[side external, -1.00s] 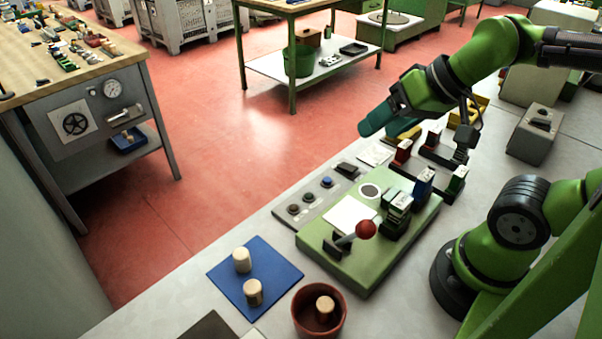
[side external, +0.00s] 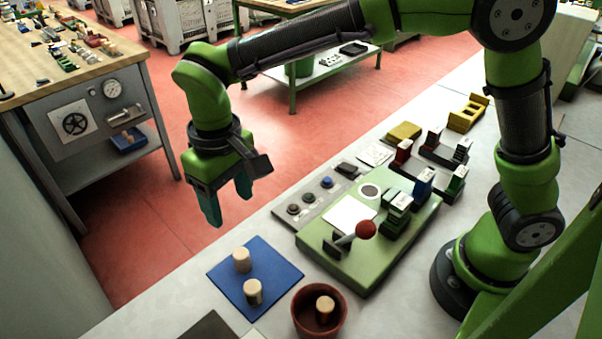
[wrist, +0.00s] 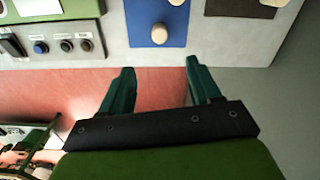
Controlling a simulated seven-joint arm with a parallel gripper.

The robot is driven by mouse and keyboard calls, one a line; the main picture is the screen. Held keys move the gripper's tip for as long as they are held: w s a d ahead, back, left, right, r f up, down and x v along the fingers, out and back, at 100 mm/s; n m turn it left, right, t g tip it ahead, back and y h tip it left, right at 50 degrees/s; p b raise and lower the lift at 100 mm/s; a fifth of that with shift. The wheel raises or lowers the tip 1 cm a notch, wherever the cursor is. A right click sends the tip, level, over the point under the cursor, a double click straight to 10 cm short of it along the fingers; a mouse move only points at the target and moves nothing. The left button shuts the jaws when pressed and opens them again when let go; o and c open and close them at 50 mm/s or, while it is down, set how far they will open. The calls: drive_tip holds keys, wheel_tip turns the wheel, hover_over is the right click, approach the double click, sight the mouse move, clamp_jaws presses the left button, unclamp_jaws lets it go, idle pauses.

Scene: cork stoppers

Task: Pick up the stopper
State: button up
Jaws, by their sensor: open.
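Two pale cork stoppers stand on a blue mat (side external: 228,283): one at the back (side external: 242,261), one nearer the camera (side external: 253,293). A third stopper (side external: 324,308) is inside a reddish-brown bowl (side external: 300,321). My gripper (side external: 230,210) is open and empty, its teal fingers pointing down, above and beyond the mat in the side view. In the wrist view, one mat stopper (wrist: 159,35) shows just past the fingertips of my gripper (wrist: 160,66); the other (wrist: 176,2) is cut off by the top edge. The bowl is not seen there.
A green panel (side external: 345,275) with a red-knobbed lever (side external: 366,229) and coloured blocks stands right of the mat. A grey strip of buttons (side external: 309,197) lies behind it. A dark flat piece (side external: 208,328) lies at the front. The bench edge drops to red floor behind the mat.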

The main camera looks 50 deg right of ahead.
sight(241, 253)
wheel_tip(241, 253, down, 10)
drive_tip(key=shift+w+d+f, duration=0.1)
drive_tip(key=shift+d+f, duration=0.05)
drive_tip(key=shift+s+f, duration=0.2)
drive_tip(key=shift+f, duration=2.5)
